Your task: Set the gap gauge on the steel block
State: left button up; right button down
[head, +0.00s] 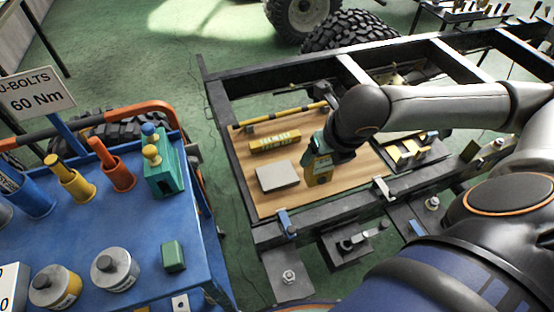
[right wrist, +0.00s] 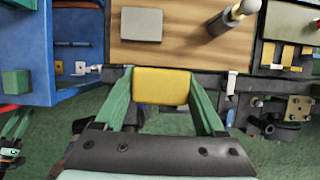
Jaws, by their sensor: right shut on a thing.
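My right gripper (head: 318,170) is shut on a yellow block-shaped piece, the gap gauge (head: 318,179), over the wooden board just right of the steel block. In the right wrist view the gauge (right wrist: 162,85) sits between the two green fingers (right wrist: 162,100). The steel block (head: 277,176) is a flat grey plate lying on the wooden board. Its top is bare, and it also shows in the right wrist view (right wrist: 141,24). The gauge looks apart from the block. A small green-and-black part at the lower left of the right wrist view looks like my left gripper (right wrist: 14,126).
The wooden board (head: 262,204) lies in a black chassis frame (head: 225,120). A yellow lettered bar (head: 275,142) lies behind the steel block. Clamps and a bracket (head: 405,152) stand to the right. A blue cart (head: 130,215) with tools stands at left.

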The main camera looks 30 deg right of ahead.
jog(key=shift+w+a+f+b, duration=0.2)
jog(key=shift+w+a+f, duration=0.1)
jog(key=shift+w+f, duration=1.95)
jog(key=shift+w+a+f+b, duration=0.25)
jog(key=shift+w+f, duration=1.8)
jog(key=shift+w, duration=0.35)
jog(key=shift+w+a+f+b, duration=0.2)
jog(key=shift+w+a+f, duration=0.1)
jog(key=shift+w+f, duration=1.95)
grip_release()
jog(key=p+v, duration=0.1)
jog(key=v, duration=1.1)
jog(key=shift+p, duration=0.3)
